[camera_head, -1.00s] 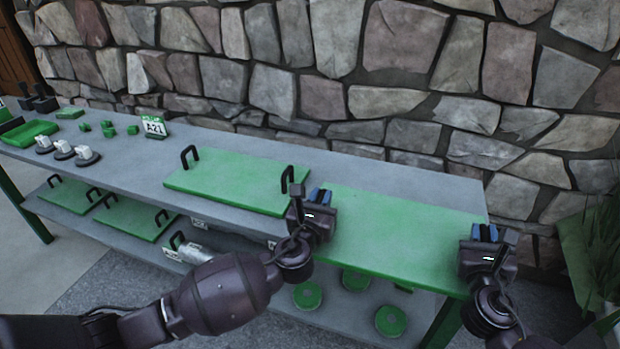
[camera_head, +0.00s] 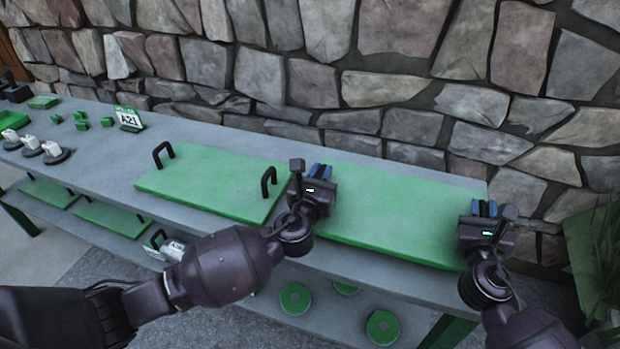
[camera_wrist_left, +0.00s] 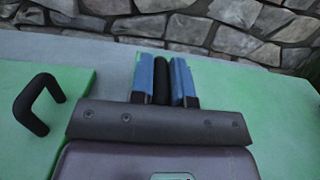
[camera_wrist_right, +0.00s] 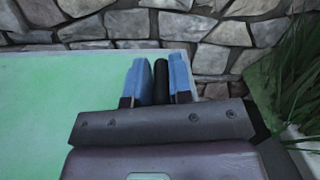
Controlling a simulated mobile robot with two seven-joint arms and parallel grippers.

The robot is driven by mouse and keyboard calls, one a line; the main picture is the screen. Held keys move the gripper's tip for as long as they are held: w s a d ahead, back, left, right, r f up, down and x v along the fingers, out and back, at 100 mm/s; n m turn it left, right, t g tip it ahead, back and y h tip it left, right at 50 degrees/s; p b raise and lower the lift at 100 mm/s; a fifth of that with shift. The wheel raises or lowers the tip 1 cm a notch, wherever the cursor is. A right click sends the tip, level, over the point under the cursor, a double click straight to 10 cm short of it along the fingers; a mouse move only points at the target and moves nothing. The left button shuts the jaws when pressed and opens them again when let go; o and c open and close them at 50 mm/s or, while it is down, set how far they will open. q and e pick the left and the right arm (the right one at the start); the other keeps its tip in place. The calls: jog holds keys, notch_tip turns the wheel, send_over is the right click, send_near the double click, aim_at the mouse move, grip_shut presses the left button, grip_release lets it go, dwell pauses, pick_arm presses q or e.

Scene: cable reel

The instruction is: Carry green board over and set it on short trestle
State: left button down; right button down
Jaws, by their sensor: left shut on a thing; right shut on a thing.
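The green board (camera_head: 390,208) between my grippers is a flat rectangle over the right end of the grey table. My left gripper (camera_head: 318,180) is shut on the black handle at its left end; the handle shows between blue fingers in the left wrist view (camera_wrist_left: 162,80). My right gripper (camera_head: 484,208) is shut on the handle at its right end, also visible in the right wrist view (camera_wrist_right: 161,80). The board looks level; I cannot tell whether it touches the table. I cannot make out a short trestle.
A second green board (camera_head: 205,185) with two black handles lies left on the grey table (camera_head: 240,128). An A21 sign (camera_head: 129,119) and small green blocks stand further left. Green discs (camera_head: 382,327) lie on the lower shelf. A stone wall is behind; a plant (camera_head: 600,250) stands right.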

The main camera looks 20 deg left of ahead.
pick_arm(q)
jog(key=shift+w+a+r, duration=0.1)
jog(key=shift+w+r, duration=0.1)
jog(key=shift+w, duration=0.15)
pick_arm(e)
jog(key=shift+w+d, duration=0.1)
jog(key=shift+w, duration=0.2)
pick_arm(q)
jog(key=shift+s, duration=0.1)
pick_arm(e)
jog(key=shift+s+r, duration=0.1)
